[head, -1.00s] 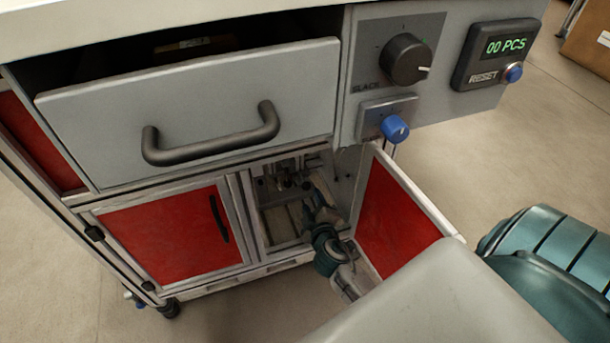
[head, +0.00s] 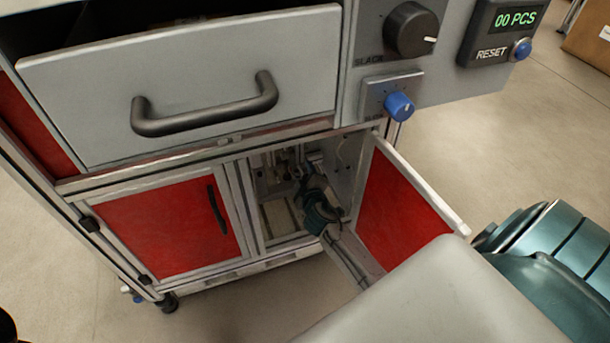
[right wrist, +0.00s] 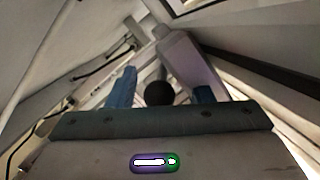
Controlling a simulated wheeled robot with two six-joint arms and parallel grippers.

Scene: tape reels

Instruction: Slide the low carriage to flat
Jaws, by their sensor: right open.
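My right gripper (head: 306,178) reaches into the open right compartment of the cabinet, partly hidden by its own wrist. In the right wrist view its two blue fingers (right wrist: 163,92) are apart, with a dark round knob (right wrist: 158,93) showing between them. I cannot tell whether the fingers touch the knob. A pale grey upright part (right wrist: 184,62) stands just behind the knob. In the head view the low carriage cannot be clearly made out; grey fittings (head: 268,178) show dimly inside the compartment. My left gripper is not in view.
The red right door (head: 400,205) stands open beside my right arm. The left red door (head: 165,232) is shut. A slack dial (head: 410,30), a blue knob (head: 399,105) and a counter reading 00 (head: 505,22) are at the upper right.

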